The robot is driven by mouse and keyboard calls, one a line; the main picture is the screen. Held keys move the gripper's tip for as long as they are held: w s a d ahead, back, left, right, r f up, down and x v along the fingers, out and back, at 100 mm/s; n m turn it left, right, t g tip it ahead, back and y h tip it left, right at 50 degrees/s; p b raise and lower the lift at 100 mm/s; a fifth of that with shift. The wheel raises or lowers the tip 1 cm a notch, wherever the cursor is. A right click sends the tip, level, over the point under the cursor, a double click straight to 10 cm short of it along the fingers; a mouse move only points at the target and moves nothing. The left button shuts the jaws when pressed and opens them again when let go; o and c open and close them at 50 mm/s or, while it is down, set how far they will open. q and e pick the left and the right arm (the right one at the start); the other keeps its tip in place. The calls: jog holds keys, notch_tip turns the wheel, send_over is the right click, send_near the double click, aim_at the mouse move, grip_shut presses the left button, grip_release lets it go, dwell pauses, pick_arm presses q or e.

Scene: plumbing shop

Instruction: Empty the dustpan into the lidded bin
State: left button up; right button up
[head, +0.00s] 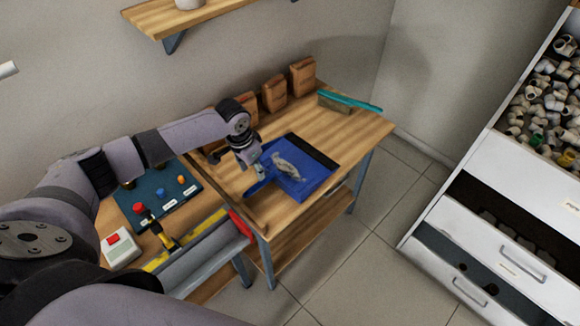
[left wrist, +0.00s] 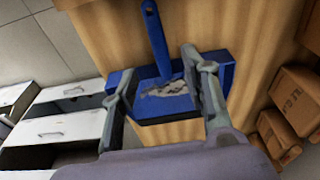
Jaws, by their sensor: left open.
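A blue dustpan (head: 308,183) with a pile of grey debris (head: 286,167) in it lies on the wooden workbench (head: 345,130). Its handle (head: 262,184) points to the lower left in the head view. My left gripper (head: 257,170) is just above the handle end of the pan. Whether a finger touches the pan is unclear. No lidded bin shows. My right gripper is not in view.
A teal-backed brush (head: 350,102) lies at the bench's far end, near several brown boxes (head: 302,76). A blue mat with coloured knobs (head: 152,198) and a box with a red button (head: 120,248) are at the left. Drawers (head: 500,220) stand right; floor between is clear.

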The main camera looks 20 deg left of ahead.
aim_at(260, 183)
pick_arm(q)
jog(key=f+b, duration=0.3)
jog(key=b, duration=0.1)
jog(key=f+b, duration=0.2)
jog(key=shift+w+d+f, duration=0.15)
jog(key=shift+w+f, duration=0.15)
jog(key=shift+w+d+f+b, duration=0.15)
jog(key=shift+f+b, duration=0.25)
jog(key=shift+f, duration=0.45)
jog(key=shift+w+a+f+b, duration=0.15)
jog(key=shift+f+b, duration=0.25)
jog(key=shift+f, duration=0.45)
jog(key=shift+d, duration=0.1)
jog(key=shift+c, duration=0.6)
grip_shut()
jog(key=shift+r, duration=0.1)
